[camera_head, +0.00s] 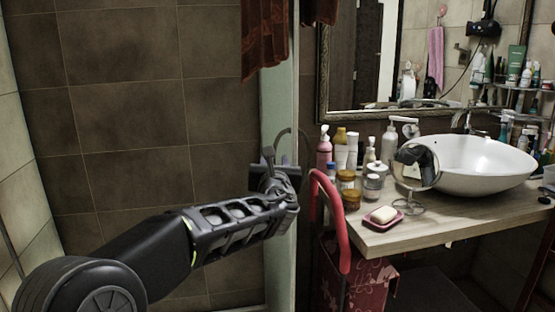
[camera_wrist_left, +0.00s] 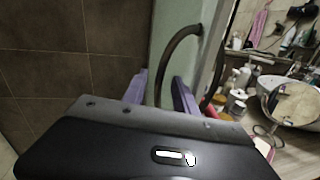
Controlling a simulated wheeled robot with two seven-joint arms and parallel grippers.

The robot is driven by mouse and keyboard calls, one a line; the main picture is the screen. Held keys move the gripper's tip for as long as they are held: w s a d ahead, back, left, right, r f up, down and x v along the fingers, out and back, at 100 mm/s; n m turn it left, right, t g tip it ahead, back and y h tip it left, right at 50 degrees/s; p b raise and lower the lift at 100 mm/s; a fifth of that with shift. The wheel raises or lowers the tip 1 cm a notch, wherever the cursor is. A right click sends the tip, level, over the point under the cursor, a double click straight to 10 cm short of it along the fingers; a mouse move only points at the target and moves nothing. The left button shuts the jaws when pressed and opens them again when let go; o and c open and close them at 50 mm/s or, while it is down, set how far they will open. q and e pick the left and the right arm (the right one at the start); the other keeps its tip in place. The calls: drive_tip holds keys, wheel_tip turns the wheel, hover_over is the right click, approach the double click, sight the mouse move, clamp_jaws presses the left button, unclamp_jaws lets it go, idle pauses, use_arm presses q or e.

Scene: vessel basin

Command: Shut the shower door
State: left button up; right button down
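The shower door seems to be the pale greenish panel (camera_head: 279,105), seen nearly edge-on between the brown tiled wall and the sink area. It also shows in the left wrist view (camera_wrist_left: 172,25). A dark curved handle (camera_head: 302,138) sticks out from it. In the left wrist view the handle (camera_wrist_left: 162,60) comes down between the two purple fingertips of my left gripper (camera_wrist_left: 160,92). The fingers are apart, with gaps visible beside the bar. In the head view my left gripper (camera_head: 277,163) is at the door, just below the handle's top. My right gripper is not in view.
A wooden counter (camera_head: 440,222) with a white basin (camera_head: 474,165), several bottles and a round mirror stands at the right. A red curved rail (camera_head: 335,215) rises close to my left gripper. Red towels (camera_head: 265,40) hang above. The tiled left side is clear.

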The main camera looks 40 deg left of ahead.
use_arm(q)
drive_tip(key=shift+w+a, duration=0.35)
drive_tip(key=shift+w, duration=0.05)
drive_tip(key=shift+c, duration=0.2)
clamp_jaws()
idle(1.0)
